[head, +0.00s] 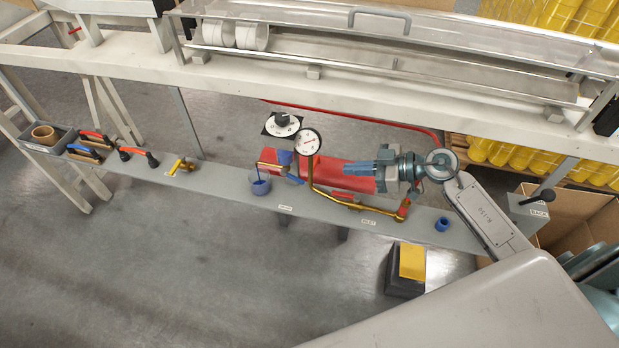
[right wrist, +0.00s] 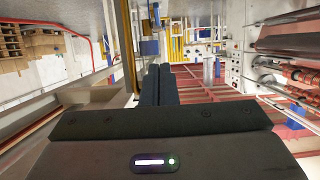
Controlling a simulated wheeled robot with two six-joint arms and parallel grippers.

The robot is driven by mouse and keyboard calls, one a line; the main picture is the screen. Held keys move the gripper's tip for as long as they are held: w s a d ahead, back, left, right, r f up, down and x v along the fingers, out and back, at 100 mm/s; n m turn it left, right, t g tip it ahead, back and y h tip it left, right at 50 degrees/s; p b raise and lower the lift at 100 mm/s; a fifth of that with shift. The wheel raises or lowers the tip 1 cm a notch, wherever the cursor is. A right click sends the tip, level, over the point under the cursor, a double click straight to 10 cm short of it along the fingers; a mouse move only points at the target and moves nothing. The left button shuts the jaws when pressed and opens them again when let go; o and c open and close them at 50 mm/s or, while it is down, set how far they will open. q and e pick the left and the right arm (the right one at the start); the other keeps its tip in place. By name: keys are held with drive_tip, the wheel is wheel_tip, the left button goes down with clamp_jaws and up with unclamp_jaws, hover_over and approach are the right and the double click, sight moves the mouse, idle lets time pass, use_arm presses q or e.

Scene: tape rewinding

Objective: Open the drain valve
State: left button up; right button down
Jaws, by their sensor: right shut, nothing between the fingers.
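A brass drain pipe (head: 268,165) with a blue valve handle (head: 285,158) sits at the left end of a red cylinder (head: 330,183) on the grey bench. Whether the valve is open cannot be told. A blue cup (head: 260,187) stands below the spout; a thin blue line shows between them. My right gripper (head: 354,169) appears over the red cylinder, pointing left, apart from the blue handle and to its right. In the right wrist view its dark fingers (right wrist: 160,82) are together and empty. My left gripper is not in view.
A round gauge (head: 308,142) on a brass pipe rises between the drain handle and my right gripper. Several red- and blue-handled tools (head: 97,140) and a brass fitting (head: 181,166) lie to the left. A small blue ring (head: 442,224) stands on the right. A machine rail (head: 330,80) runs behind.

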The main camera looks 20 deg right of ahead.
drive_tip(key=shift+w+a, duration=0.1)
approach(295, 178)
wheel_tip(295, 178, up, 2)
drive_tip(key=w+a, duration=0.2)
drive_tip(key=a, duration=0.1)
drive_tip(key=shift+w+a+f+b, duration=0.15)
drive_tip(key=shift+w+a+f, duration=0.1)
drive_tip(key=shift+f, duration=0.4)
drive_tip(key=shift+w+a+f+b, duration=0.15)
drive_tip(key=shift+a+f, duration=0.15)
drive_tip(key=shift+f, duration=0.3)
drive_tip(key=shift+w+a+f+b, duration=0.1)
drive_tip(key=shift+w+a+f, duration=0.15)
drive_tip(key=shift+f, duration=0.4)
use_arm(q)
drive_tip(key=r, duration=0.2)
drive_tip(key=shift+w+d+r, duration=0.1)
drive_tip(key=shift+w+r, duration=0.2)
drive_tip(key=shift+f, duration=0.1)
use_arm(e)
drive_tip(key=shift+s+f, duration=0.1)
drive_tip(key=shift+f, duration=0.05)
